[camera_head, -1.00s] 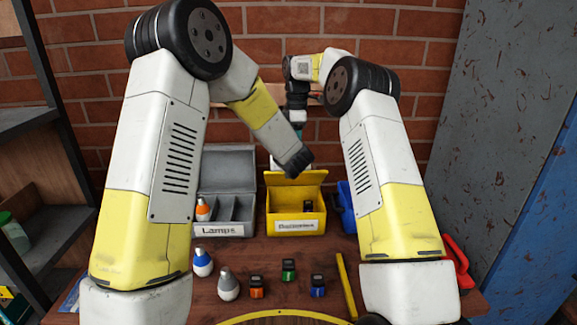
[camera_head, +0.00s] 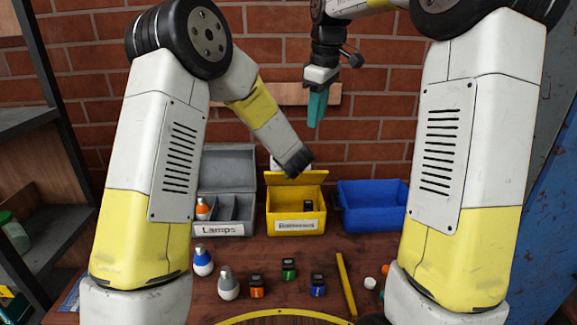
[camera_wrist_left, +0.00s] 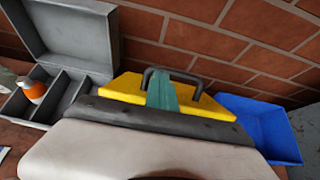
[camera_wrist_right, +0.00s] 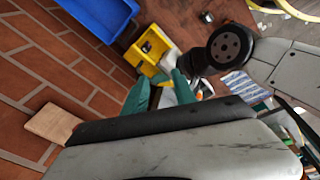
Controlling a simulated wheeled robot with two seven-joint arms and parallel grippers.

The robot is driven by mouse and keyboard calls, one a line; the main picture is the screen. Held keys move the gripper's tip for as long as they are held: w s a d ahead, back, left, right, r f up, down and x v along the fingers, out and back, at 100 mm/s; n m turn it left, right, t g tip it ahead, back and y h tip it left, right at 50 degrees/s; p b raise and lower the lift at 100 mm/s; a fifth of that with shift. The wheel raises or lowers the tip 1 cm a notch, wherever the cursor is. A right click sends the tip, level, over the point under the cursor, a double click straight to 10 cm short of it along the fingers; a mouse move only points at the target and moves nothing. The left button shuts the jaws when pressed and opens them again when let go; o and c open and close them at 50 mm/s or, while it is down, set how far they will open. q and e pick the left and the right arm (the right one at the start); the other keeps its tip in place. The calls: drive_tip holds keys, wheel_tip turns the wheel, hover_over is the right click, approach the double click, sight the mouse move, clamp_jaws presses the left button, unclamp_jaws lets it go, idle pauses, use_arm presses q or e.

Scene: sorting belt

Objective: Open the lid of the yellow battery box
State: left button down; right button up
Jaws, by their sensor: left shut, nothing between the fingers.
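The yellow battery box (camera_head: 296,222) stands on the table in the head view, with a battery inside. Its yellow lid (camera_head: 290,179) is raised at the back. In the left wrist view the lid (camera_wrist_left: 205,106) has a dark handle (camera_wrist_left: 183,73). My left gripper (camera_wrist_left: 162,92) is shut and empty, its teal fingers at the lid's handle; whether they touch it I cannot tell. In the head view its fingers are hidden behind the arm. My right gripper (camera_head: 317,108) is high above the box, in front of the wall. Its teal fingers are apart and empty in the right wrist view (camera_wrist_right: 160,93).
A grey lamps box (camera_head: 226,180) stands open left of the yellow box, a blue bin (camera_head: 372,205) right of it. Bulbs (camera_head: 203,262), several small batteries (camera_head: 289,269) and a yellow strip (camera_head: 346,286) lie in front. A dark shelf (camera_head: 40,200) bounds the left.

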use_arm(q)
drive_tip(key=shift+f, duration=0.3)
use_arm(e)
drive_tip(key=s+d+r+m+t, duration=0.1)
drive_tip(key=s+m, duration=0.2)
drive_tip(key=s, duration=0.4)
drive_tip(key=s+d+m+t, duration=0.1)
drive_tip(key=s+d+m, duration=0.1)
drive_tip(key=s, duration=0.5)
use_arm(q)
drive_tip(key=shift+s, duration=0.1)
drive_tip(key=shift+w+r, duration=0.4)
drive_tip(key=shift+w, duration=0.2)
drive_tip(key=w+r, duration=0.2)
drive_tip(key=w, duration=1.2)
drive_tip(key=shift+r, duration=0.15)
use_arm(e)
drive_tip(key=s+f+m+t, duration=0.1)
drive_tip(key=s+f+m, duration=0.2)
drive_tip(key=s, duration=0.2)
drive_tip(key=s+f+m+t+y, duration=0.1)
drive_tip(key=s+f+m, duration=0.2)
drive_tip(key=s, duration=0.3)
drive_tip(key=shift+s+d+f, duration=0.2)
drive_tip(key=shift+d+f, duration=0.05)
drive_tip(key=shift+d, duration=0.15)
